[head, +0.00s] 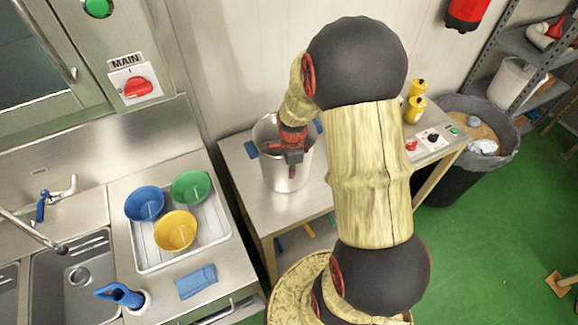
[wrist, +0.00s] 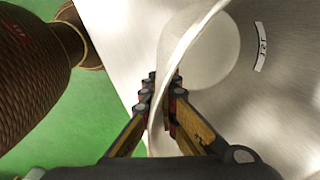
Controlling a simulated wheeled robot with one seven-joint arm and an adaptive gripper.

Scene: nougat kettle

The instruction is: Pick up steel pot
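In the wrist view, the pot's rim and wall (wrist: 168,75) run between my two fingers (wrist: 161,95), one inside and one outside. The fingertips are close together and look shut on the wall. A small label shows on the pot's inner wall. I cannot tell whether the pot's base is touching the table.
Left is a sink counter with a tray (head: 150,258) of blue, green and yellow bowls. Yellow bottles (head: 416,108) and a button panel (head: 432,139) are right of my arm. A dark bin (head: 450,178) and shelving stand farther right. A wall is behind.

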